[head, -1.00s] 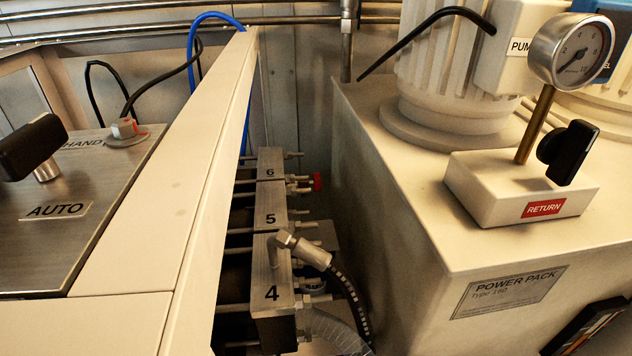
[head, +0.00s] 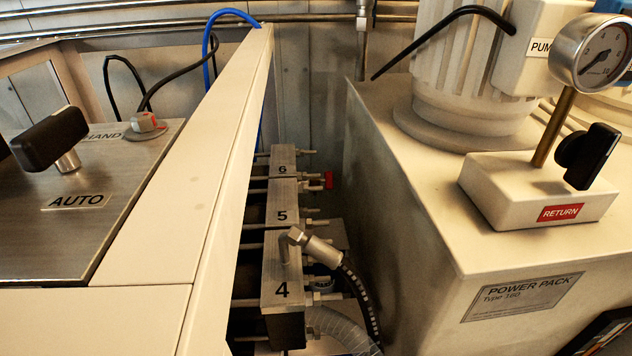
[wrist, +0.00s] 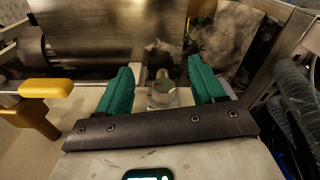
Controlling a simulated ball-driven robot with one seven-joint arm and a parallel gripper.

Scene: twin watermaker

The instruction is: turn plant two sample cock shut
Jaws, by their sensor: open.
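My gripper (wrist: 162,82) shows only in the wrist view. Its two green fingers stand wide apart on a dark bar.
In the head view, a panel marked AUTO (head: 80,235) carries a black lever (head: 50,138). Numbered blocks (head: 283,285) with hoses fill the narrow gap beside the power pack (head: 405,215). A small red fitting (head: 328,180) is by block 6. A gauge (head: 597,52) stands right.

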